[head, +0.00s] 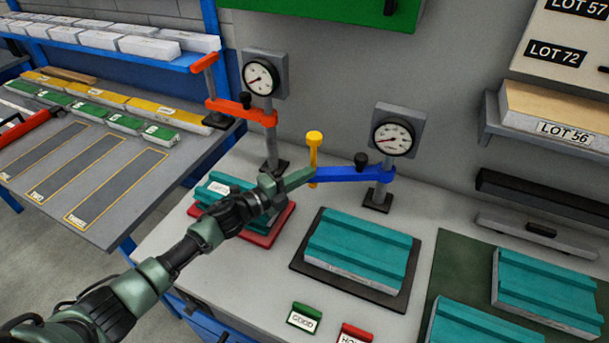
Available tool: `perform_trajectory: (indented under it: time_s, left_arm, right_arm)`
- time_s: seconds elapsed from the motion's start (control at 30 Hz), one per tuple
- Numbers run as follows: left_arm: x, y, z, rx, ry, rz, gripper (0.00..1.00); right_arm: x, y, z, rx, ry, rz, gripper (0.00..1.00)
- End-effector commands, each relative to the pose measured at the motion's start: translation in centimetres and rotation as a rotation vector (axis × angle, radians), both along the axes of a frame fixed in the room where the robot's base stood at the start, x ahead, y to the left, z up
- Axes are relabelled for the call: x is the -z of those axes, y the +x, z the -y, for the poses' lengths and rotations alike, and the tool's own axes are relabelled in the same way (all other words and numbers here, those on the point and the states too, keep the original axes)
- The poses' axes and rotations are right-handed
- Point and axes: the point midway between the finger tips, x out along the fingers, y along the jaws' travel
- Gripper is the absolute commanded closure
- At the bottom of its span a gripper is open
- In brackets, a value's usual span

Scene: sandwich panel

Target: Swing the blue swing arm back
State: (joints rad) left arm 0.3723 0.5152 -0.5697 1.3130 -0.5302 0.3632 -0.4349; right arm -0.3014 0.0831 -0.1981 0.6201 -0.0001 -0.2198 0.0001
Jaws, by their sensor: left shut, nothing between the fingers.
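The blue swing arm (345,174) reaches left from a grey post below the right dial gauge (393,137). A black knob (361,160) sits on top of it. An upright yellow handle (314,147) stands at its free left end. My left gripper (309,175) is shut and empty, with its fingertips right at the foot of the yellow handle. I cannot tell if they touch it. A teal panel (360,246) lies on a black plate, in front of the blue arm. My right gripper is not in view.
A red-orange swing arm (240,110) stands at the left under another gauge (261,78). My left arm hides part of a teal panel on a red plate (277,229). GOOD (304,317) and red (355,335) signs stand at the front. More teal panels lie on a green mat (455,258).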

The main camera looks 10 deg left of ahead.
Motion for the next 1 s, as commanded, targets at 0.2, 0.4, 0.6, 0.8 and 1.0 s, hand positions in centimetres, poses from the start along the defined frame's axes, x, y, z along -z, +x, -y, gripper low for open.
perform_trajectory:
  time_s: [0.2, 0.4, 0.6, 0.8, 1.0]
  left_arm:
    - [0.5, 1.5, -0.7, 0.057, 0.005, 0.005, 1.00]
    - [1.0, 4.0, -1.6, 0.167, 0.007, 0.007, 1.00]
    - [0.9, 6.6, -1.9, 0.246, 0.003, 0.005, 1.00]
    - [0.6, 8.9, -2.0, 0.245, 0.001, 0.004, 1.00]
    - [0.3, 10.4, -2.1, 0.244, 0.001, 0.002, 1.00]
  right_arm:
    - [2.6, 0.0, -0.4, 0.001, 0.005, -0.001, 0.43]
    - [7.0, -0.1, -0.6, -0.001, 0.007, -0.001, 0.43]
    - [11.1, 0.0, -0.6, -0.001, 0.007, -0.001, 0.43]
    - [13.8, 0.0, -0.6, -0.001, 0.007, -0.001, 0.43]
    - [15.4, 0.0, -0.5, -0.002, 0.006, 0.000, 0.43]
